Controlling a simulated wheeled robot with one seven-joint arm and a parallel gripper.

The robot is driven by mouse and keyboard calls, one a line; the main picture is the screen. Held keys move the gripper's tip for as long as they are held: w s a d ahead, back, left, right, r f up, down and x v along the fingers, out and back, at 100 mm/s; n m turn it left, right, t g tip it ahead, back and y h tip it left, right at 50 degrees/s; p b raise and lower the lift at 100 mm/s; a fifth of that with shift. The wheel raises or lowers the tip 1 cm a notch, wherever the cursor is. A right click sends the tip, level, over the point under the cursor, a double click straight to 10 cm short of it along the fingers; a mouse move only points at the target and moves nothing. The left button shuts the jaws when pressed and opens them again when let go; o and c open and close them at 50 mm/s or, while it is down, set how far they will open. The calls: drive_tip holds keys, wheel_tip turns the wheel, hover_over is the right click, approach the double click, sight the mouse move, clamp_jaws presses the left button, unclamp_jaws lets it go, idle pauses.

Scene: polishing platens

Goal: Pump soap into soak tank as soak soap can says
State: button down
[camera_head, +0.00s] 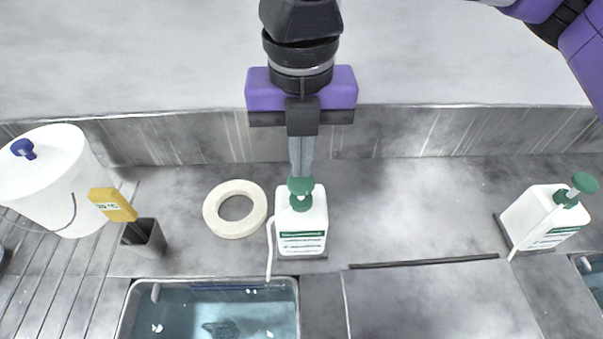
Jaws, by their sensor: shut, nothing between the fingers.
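A white soap can (302,240) with a green pump head (300,187) and a green-lettered label stands upright on the counter, in the middle of the view. The label is too small to read. Its pale spout tube hangs down on the left, over the rim of a water-filled tank (140,318). My gripper (302,172) points down, shut and empty, with its fingertips right at the top of this pump head. I cannot tell whether they touch it. A second similar can (540,222) with a green pump stands at the right, beside another tank (588,262) partly out of view.
A white ring (215,216) lies left of the middle can. A yellow thermometer (112,204) stands in a grey holder (148,240). A white bucket (45,180) stands at far left on a ribbed drainer. A flat grey panel (440,300) lies between the tanks. A wall runs behind.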

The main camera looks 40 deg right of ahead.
drive_tip(key=shift+f+b, duration=1.6)
drive_tip(key=shift+b, duration=0.4)
drive_tip(key=shift+r, duration=0.15)
drive_tip(key=shift+r+p, duration=0.4)
drive_tip(key=shift+r, duration=1.1)
